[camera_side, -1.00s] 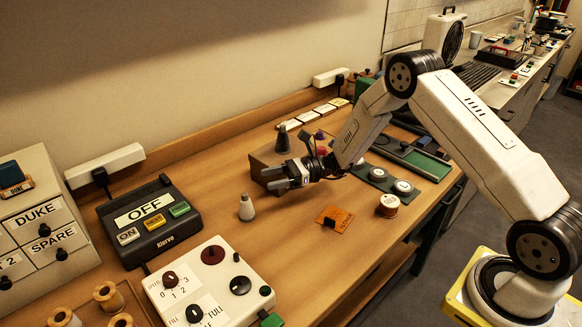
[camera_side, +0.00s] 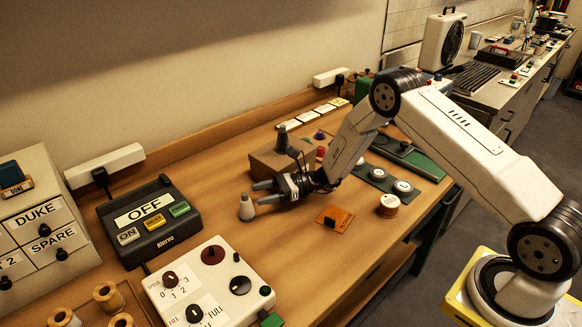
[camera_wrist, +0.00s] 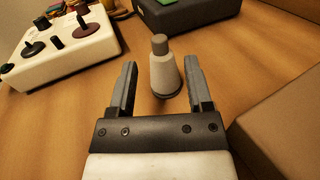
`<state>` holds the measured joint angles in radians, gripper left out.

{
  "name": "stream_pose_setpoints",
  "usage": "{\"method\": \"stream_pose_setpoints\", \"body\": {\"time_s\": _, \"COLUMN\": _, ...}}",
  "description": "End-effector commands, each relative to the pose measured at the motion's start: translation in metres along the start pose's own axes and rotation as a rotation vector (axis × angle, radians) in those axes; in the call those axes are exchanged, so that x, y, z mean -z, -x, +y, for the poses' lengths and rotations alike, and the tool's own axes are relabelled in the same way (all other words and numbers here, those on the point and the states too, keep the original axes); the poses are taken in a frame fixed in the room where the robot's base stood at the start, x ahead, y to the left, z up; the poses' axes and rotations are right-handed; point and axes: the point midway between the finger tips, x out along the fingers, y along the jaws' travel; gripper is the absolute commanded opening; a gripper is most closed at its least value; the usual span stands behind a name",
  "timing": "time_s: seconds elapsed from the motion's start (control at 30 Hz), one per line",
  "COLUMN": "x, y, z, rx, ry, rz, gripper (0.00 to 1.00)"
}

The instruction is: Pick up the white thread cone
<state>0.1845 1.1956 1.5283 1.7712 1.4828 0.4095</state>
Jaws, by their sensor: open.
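The white thread cone (camera_side: 246,208) stands upright on the wooden table, with a grey top and a dark base rim. Whether a fingertip touches the cone I cannot tell.
A brown box (camera_side: 270,160) with dark and coloured cones is behind my gripper. The OFF switch box (camera_side: 150,218) and a white control panel (camera_side: 208,283) lie to the left. An orange card (camera_side: 334,218) and a spool (camera_side: 388,206) are to the right.

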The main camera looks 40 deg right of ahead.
Motion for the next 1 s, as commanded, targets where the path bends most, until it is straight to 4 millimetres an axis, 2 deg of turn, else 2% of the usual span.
{"method": "stream_pose_setpoints", "body": {"time_s": 0.2, "x": 0.0, "y": -0.029, "z": 0.001, "rx": -0.003, "ry": 0.001, "rz": 0.0, "gripper": 0.65}}
{"method": "stream_pose_setpoints", "body": {"time_s": 0.4, "x": 0.0, "y": -0.046, "z": 0.0, "rx": -0.001, "ry": 0.001, "rz": 0.001, "gripper": 0.65}}
{"method": "stream_pose_setpoints", "body": {"time_s": 0.93, "x": 0.0, "y": -0.048, "z": 0.0, "rx": 0.0, "ry": 0.0, "rz": 0.001, "gripper": 0.65}}
{"method": "stream_pose_setpoints", "body": {"time_s": 0.97, "x": 0.0, "y": -0.048, "z": 0.0, "rx": 0.0, "ry": 0.0, "rz": 0.001, "gripper": 0.62}}
{"method": "stream_pose_setpoints", "body": {"time_s": 1.0, "x": 0.0, "y": -0.048, "z": 0.0, "rx": 0.0, "ry": 0.0, "rz": 0.001, "gripper": 0.49}}
